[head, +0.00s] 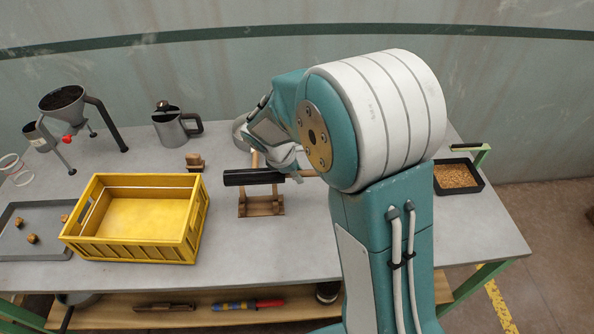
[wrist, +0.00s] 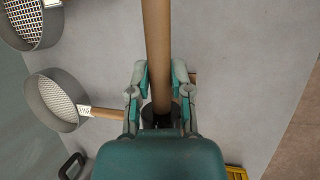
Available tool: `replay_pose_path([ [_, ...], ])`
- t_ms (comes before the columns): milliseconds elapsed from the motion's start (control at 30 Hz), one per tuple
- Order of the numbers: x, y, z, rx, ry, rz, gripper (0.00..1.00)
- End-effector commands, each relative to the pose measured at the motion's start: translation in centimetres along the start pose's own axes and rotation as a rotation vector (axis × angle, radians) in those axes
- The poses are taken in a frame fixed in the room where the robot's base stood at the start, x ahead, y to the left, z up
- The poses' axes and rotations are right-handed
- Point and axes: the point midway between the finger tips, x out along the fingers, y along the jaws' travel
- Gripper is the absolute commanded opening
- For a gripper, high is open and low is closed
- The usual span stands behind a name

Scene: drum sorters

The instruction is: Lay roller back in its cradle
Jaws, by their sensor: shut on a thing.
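The roller has a black barrel (head: 252,177) and a pale wooden shaft, which shows in the wrist view (wrist: 157,40). My gripper (head: 290,164) is shut on the roller near where shaft and barrel meet; its fingers stand either side of the wood in the wrist view (wrist: 160,76). The roller lies roughly level, with its barrel pointing left in the head view. The wooden cradle (head: 262,207) stands on the table just below the barrel. I cannot tell whether the barrel touches it. My arm hides part of the shaft in the head view.
A yellow crate (head: 140,250) stands left of the cradle. A sieve (wrist: 52,100) with a wooden handle lies behind the roller. A metal jug (head: 172,127) and a small wooden block (head: 195,162) stand back left. A black tray of grain (head: 457,177) is at right.

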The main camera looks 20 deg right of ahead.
Motion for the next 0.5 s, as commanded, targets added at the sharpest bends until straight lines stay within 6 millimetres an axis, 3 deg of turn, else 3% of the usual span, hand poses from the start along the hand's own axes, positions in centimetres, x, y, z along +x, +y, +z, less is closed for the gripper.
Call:
replay_pose_path([
  [500, 3.8, -0.9, -1.5, 0.0, -0.002, -0.002, 0.0],
])
